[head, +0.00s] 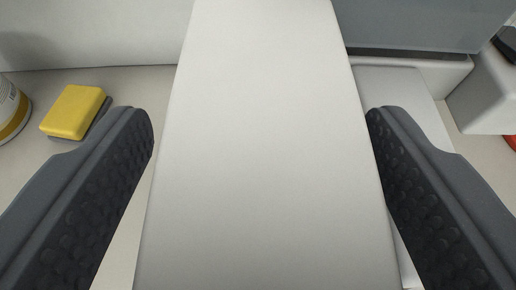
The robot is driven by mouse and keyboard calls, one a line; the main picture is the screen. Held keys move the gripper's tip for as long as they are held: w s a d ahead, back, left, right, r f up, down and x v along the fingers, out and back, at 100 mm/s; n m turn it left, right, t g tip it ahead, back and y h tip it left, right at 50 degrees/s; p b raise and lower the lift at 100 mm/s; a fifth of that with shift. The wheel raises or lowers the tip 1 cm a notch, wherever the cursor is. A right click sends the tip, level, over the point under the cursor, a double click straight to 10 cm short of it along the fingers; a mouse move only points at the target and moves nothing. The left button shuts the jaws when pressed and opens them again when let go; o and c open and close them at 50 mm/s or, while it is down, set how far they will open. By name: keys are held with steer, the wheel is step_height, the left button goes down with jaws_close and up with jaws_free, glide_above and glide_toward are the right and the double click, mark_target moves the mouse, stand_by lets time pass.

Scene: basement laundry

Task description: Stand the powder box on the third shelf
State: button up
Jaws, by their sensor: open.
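A large plain white box-shaped thing (260,150) fills the middle of the head view, running from the top edge to the bottom edge. It bears no visible label, so I cannot tell for sure that it is the powder box. My gripper (261,130) is open, with one dark ridged finger on each side of this white thing. A gap shows between the left finger and its side. The right finger is very close to its right side, and I cannot tell whether they touch. No shelf can be made out for sure.
A yellow sponge-like block (74,112) lies on the pale surface (140,85) at left, beside a white and yellow container (10,108) cut by the frame edge. A grey panel (425,22) and a white block (487,95) stand at right. A red thing (511,142) shows at the right edge.

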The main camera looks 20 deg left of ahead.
steer(key=v, duration=1.1)
steer(key=shift+s+d, duration=0.1)
steer(key=s+d+r+m+h, duration=0.1)
steer(key=d+r, duration=0.3)
steer(key=r, duration=0.7)
steer(key=s+d+r+t+h, duration=0.1)
steer(key=s+d+r, duration=0.2)
steer(key=r, duration=0.9)
steer(key=s+d+r+m+t+h, duration=0.1)
steer(key=d+r, duration=0.4)
steer(key=r, duration=0.7)
steer(key=shift+s+r+m, duration=0.25)
steer(key=shift+s+m, duration=0.05)
steer(key=shift+s, duration=0.3)
steer(key=shift+m+t+h, duration=0.3)
steer(key=s+d+r, duration=0.1)
steer(key=s+r, duration=0.1)
steer(key=s+d+r, duration=0.1)
steer(key=s+r, duration=0.1)
steer(key=r, duration=0.1)
steer(key=s+d+r, duration=0.1)
steer(key=s+r, duration=0.2)
steer(key=shift+s+d, duration=0.1)
steer(key=shift+d, duration=0.1)
steer(key=shift+c, duration=1.2)
steer(key=c, duration=0.5)
steer(key=shift+a, duration=0.15)
